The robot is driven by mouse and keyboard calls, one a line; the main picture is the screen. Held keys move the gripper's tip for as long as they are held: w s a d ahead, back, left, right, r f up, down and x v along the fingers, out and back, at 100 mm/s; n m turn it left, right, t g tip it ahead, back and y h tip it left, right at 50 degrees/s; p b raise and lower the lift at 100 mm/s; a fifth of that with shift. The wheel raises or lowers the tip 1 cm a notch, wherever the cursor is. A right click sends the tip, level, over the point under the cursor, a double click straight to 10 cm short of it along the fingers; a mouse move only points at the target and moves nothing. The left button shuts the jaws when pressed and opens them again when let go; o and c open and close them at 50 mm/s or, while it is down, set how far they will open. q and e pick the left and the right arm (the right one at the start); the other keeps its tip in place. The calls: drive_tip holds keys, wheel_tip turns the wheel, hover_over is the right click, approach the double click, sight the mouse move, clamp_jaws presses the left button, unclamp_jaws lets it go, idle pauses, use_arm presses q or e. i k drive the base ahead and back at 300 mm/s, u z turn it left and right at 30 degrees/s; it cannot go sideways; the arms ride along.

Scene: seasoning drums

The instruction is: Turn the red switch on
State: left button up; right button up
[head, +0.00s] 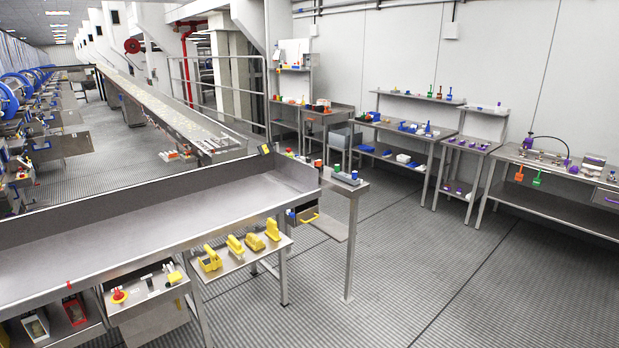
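A red knob-like part (119,296) with yellow around its base sits on a metal panel (150,312) below the long steel table at the lower left. It may be the red switch, but it is too small for me to tell its type or its position. A smaller red piece (69,285) is on the table's front edge, to the left of the knob. Neither of my grippers is in view.
The steel table (140,238) spans the left foreground. A low shelf (240,262) beside it holds several yellow tools. Steel benches (545,160) with small items line the right wall. The grated floor (430,270) between is clear. A conveyor (175,115) stretches behind.

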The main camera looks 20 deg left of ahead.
sight(119, 295)
drive_tip(key=u, duration=1.15)
drive_tip(key=i, duration=1.3)
drive_tip(key=u, duration=0.05)
